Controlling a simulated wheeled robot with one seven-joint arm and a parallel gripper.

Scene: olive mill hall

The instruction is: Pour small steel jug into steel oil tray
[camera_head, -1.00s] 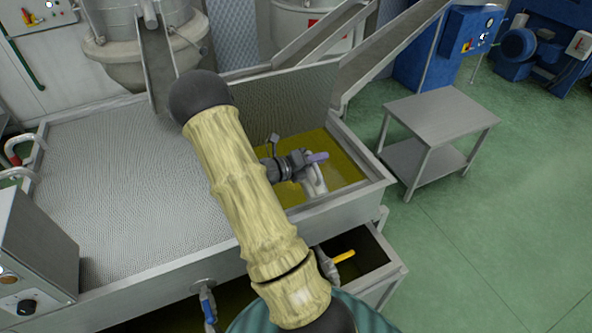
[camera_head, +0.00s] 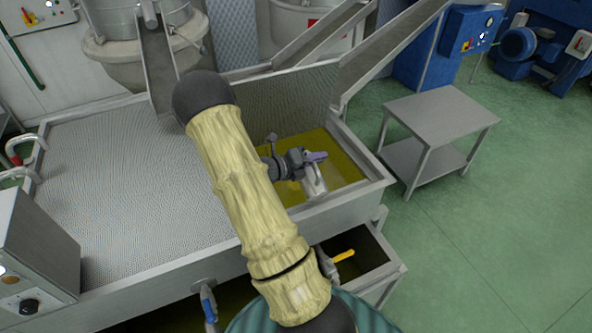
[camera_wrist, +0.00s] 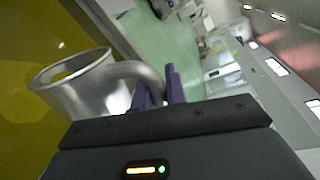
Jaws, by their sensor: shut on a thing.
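The small steel jug (camera_head: 314,183) hangs from my gripper (camera_head: 318,157) over the steel oil tray (camera_head: 365,193). My gripper's purple fingers are shut on the jug's handle. In the wrist view the jug (camera_wrist: 95,92) is at the left, with its open rim showing and its handle between the fingers (camera_wrist: 160,92). The jug looks tilted; I cannot see what is inside it. The tray holds yellow-green oil (camera_head: 340,150), which fills the left of the wrist view. No stream from the jug is visible.
A perforated steel deck (camera_head: 120,190) lies left of the oil compartment. A lower open tank (camera_head: 365,255) with a yellow-handled valve (camera_head: 343,256) is in front. A steel side table (camera_head: 440,115) stands empty at the right, with clear green floor around it.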

